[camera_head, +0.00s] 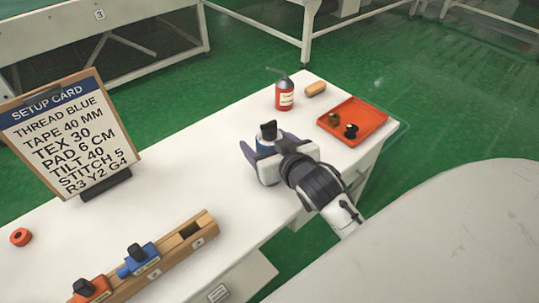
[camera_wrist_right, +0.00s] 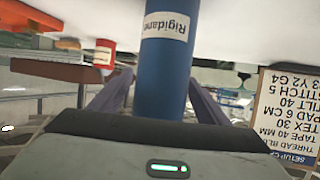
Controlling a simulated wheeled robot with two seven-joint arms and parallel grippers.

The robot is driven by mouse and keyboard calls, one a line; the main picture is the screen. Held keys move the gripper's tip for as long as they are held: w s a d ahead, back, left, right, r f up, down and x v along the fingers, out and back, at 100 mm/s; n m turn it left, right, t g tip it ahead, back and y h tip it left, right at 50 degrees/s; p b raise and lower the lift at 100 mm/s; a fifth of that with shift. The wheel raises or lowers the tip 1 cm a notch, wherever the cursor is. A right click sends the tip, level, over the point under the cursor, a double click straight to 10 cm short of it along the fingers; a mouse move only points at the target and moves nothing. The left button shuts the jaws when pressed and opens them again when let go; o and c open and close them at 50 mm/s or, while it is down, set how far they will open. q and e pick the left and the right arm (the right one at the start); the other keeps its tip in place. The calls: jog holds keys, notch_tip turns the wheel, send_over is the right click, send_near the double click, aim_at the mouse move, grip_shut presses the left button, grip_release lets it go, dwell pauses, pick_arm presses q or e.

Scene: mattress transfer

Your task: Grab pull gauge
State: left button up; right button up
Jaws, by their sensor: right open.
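A blue cylinder with a black top (camera_head: 267,142) stands on the white table. In the right wrist view the blue cylinder (camera_wrist_right: 162,70) has a white label reading "Rigidane". My right gripper (camera_head: 264,157) is open, with one purple-grey finger on each side of the cylinder; whether the fingers touch it cannot be told. Its fingers also show in the right wrist view (camera_wrist_right: 158,98). A wooden rack (camera_head: 188,246) at the front holds a blue device (camera_head: 141,259) and an orange device (camera_head: 91,289), and its right-hand slot is empty. Which object is the pull gauge is not labelled legibly.
A red bottle (camera_head: 284,95), a tan object (camera_head: 316,89) and an orange tray (camera_head: 352,120) with small dark parts stand behind the gripper. A setup card (camera_head: 70,135) stands at left, near an orange ring (camera_head: 20,237). The table's middle is clear.

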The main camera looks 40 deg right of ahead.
jog(key=shift+w+d+f, duration=0.15)
jog(key=shift+w+f, duration=0.05)
jog(key=shift+w, duration=0.45)
jog(key=c, duration=1.3)
jog(key=shift+r, duration=0.1)
grip_shut()
